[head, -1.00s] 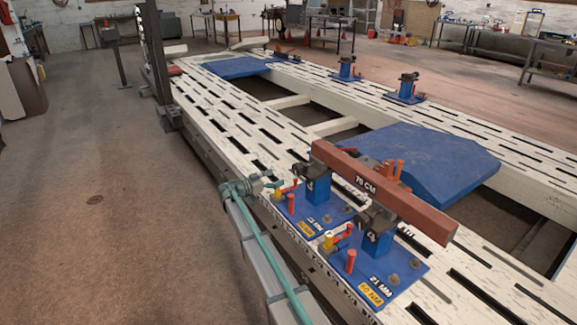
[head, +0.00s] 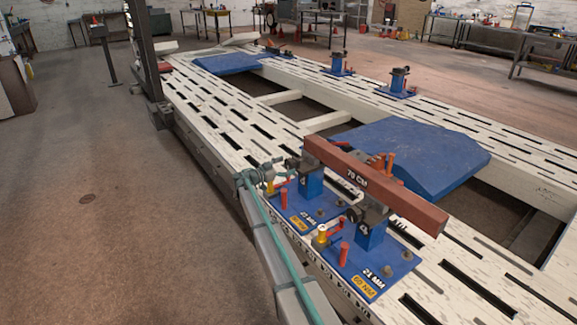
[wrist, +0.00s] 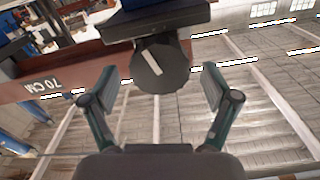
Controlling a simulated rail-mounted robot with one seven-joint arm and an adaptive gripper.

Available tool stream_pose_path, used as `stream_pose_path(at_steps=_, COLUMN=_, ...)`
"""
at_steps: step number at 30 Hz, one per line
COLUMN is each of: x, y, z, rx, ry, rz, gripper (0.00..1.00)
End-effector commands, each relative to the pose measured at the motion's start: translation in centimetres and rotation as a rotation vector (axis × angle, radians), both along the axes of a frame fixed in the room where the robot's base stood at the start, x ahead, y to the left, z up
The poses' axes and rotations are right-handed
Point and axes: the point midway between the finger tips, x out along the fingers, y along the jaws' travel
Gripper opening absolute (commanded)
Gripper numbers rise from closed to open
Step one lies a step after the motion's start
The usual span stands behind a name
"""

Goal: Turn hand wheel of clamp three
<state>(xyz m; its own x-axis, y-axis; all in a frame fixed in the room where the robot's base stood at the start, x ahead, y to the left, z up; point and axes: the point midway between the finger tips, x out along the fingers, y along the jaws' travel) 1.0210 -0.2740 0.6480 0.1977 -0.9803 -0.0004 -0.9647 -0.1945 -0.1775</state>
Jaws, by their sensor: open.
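The dark round hand wheel (wrist: 160,68) with a pale stripe fills the upper middle of the wrist view. It sits under a dark clamp block (wrist: 155,22). My gripper (wrist: 160,80) is open, its two teal fingers apart on either side of the wheel, with no visible contact. In the head view my gripper (head: 268,178) is small, beside the left near clamp (head: 310,184) at the frame edge. That clamp's wheel (head: 293,164) is partly hidden. The left clamp's number is unclear.
Red and yellow pegs stand on the blue base plates. A large blue block (head: 415,155) lies behind. The floor at left is clear.

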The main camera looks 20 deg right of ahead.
Motion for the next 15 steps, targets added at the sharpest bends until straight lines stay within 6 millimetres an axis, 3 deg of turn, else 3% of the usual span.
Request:
stream_pose_path(at_steps=6, x=0.30, y=-1.37, z=0.01, rx=-0.001, ry=0.000, rz=0.000, gripper=0.87)
stream_pose_path(at_steps=15, x=0.29, y=-1.47, z=0.02, rx=0.000, ry=0.000, rz=0.000, gripper=0.83)
